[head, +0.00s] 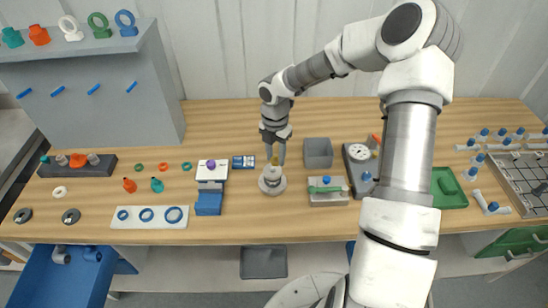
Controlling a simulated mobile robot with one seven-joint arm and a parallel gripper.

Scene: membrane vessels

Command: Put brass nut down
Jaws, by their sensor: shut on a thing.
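My gripper (275,157) is in the middle of the head view, pointing down over the wooden bench. It is shut on the brass nut (275,161), a small yellowish piece between the fingertips. The nut is right above a pale, round vessel (272,180) on a wider grey base. At this size I cannot tell whether the nut touches the vessel's top.
A grey open bin (318,153) stands close to the right of the gripper. A box with a green handle (327,190) and a gauge unit (358,152) are further right. A white-and-blue stand (210,190) is to the left. Bare bench (235,225) lies in front.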

